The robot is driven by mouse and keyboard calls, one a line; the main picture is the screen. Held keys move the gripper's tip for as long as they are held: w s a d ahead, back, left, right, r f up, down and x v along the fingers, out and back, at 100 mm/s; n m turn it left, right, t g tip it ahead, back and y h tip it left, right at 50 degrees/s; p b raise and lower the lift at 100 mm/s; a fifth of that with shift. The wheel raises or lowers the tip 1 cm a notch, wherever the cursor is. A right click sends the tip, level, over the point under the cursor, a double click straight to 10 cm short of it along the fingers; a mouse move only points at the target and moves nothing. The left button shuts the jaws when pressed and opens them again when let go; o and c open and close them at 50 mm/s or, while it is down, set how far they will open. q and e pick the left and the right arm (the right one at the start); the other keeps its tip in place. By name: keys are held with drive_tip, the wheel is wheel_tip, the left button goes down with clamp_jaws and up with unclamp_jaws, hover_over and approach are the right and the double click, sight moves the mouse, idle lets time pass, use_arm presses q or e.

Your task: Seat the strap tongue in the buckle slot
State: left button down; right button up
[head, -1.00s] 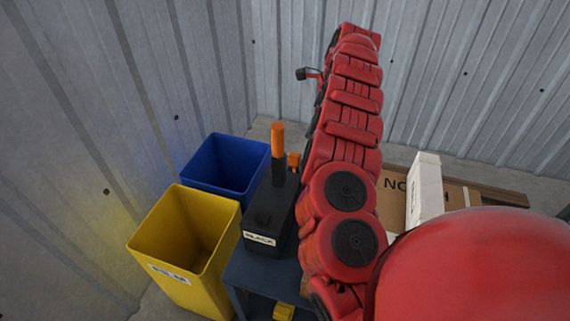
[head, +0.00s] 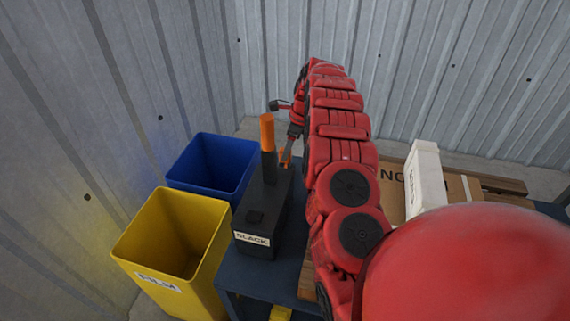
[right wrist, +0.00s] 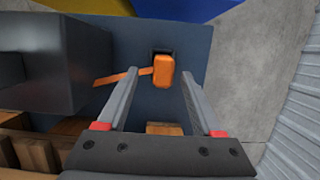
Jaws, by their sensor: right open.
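In the right wrist view an orange block (right wrist: 163,72) lies on a dark blue table, with a dark opening at its far end. A thin orange strip (right wrist: 118,77) runs left from near it. Which is tongue and which is buckle I cannot tell. My right gripper (right wrist: 161,76) is open, its fingertips on either side of the block's near part in the picture; contact cannot be told. In the head view this gripper (head: 289,145) hangs beside the black box, near a small orange piece (head: 286,156), partly hidden by my arm. My left gripper is not in view.
The black box (head: 262,215), labelled SLACK, has an upright orange-tipped lever (head: 268,132) and stands on the dark blue table (head: 235,270). Yellow (head: 205,268) and blue (head: 190,175) bins stand left of it. Cardboard (head: 392,190) and a white box (head: 425,175) lie right of my arm.

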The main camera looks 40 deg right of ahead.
sight(288, 162)
drive_tip(key=shift+w+b+x, duration=0.15)
drive_tip(key=shift+b+x, duration=0.05)
drive_tip(key=shift+x, duration=1.15)
drive_tip(key=shift+w+b+x, duration=0.15)
drive_tip(key=shift+x, duration=1.2)
drive_tip(key=shift+r, duration=0.1)
clamp_jaws()
